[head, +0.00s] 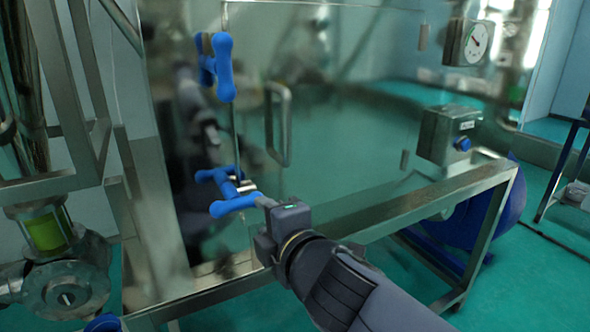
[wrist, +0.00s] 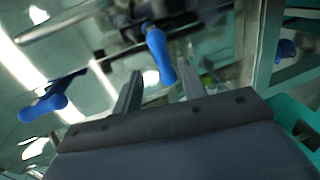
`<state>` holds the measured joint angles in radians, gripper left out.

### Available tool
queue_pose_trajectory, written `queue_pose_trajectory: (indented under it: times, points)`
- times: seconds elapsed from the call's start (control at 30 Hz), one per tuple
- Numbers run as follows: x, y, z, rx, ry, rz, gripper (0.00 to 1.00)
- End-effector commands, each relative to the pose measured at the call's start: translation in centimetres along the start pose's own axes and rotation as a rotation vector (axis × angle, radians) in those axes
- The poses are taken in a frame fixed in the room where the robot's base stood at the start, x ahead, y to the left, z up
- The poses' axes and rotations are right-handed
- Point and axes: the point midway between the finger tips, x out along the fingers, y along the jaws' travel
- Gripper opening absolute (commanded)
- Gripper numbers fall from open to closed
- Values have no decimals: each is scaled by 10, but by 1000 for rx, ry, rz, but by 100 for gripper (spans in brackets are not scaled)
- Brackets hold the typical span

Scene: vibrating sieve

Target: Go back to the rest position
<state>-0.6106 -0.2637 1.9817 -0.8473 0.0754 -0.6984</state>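My gripper (head: 262,201) is at the lower blue handle (head: 236,205) on the front of the shiny metal sieve cabinet (head: 360,130). In the wrist view its two fingers (wrist: 160,70) stand apart. The rounded end of a blue handle (wrist: 160,52) shows between the fingertips in the picture; I cannot tell whether they touch it. My arm reaches in from the lower right of the head view. The upper blue handle (head: 223,68) is above, clear of my gripper. Another blue shape (wrist: 45,106) shows at the left of the wrist view.
A metal bar handle (head: 284,125) stands out from the cabinet front, right of the blue handles. A gauge (head: 473,42) and a grey box with a blue knob (head: 450,135) are at right. A metal frame (head: 400,205) runs below. Green floor (head: 530,275) is open at lower right.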

Motion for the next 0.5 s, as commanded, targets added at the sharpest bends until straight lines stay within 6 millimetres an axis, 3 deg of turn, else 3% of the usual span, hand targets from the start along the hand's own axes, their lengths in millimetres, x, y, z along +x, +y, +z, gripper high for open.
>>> queue_pose_trajectory:
  times: [0.5]
  points:
    - [76, -3, 0, 1, -1, -1, 40]
